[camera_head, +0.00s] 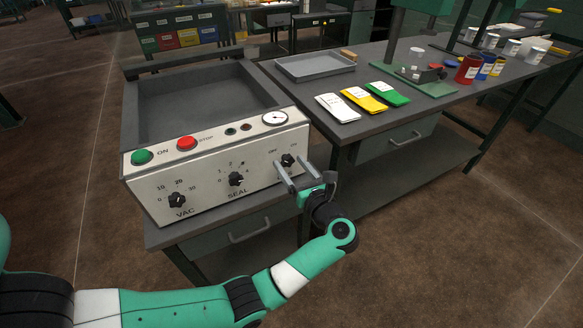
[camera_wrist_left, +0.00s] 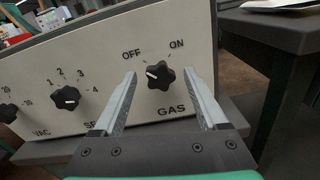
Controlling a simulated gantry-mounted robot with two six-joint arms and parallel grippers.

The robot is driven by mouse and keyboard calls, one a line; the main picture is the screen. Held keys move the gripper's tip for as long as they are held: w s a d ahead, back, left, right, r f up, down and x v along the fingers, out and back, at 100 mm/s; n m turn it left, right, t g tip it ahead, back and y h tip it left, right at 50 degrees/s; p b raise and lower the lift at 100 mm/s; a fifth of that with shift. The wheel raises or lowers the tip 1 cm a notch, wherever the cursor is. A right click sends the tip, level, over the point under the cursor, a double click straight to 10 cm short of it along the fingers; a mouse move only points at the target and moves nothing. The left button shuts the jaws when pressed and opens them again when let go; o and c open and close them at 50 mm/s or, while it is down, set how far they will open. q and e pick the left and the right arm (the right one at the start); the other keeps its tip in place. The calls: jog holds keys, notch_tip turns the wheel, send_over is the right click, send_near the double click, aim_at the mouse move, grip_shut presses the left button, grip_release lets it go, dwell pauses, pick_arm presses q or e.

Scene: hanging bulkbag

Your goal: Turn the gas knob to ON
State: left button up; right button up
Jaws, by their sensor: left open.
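The black gas knob (camera_head: 287,160) is at the right end of the white front panel (camera_head: 216,160). In the left wrist view the gas knob (camera_wrist_left: 159,75) sits above the word GAS, and its white pointer mark is on the left side, toward OFF. ON is printed at its upper right. My left gripper (camera_head: 293,175) is open in front of the panel. In the left wrist view its two fingers (camera_wrist_left: 160,82) reach to either side of the knob, with visible gaps; I cannot tell whether the tips are level with it. My right gripper is not in view.
The seal knob (camera_head: 236,179) and vac knob (camera_head: 177,200) are left of the gas knob. A green button (camera_head: 142,157), a red button (camera_head: 187,143) and a gauge (camera_head: 274,118) sit above. A table (camera_head: 350,129) with pouches stands to the right.

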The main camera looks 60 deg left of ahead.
pick_arm(q)
jog(key=shift+c, duration=0.2)
grip_shut()
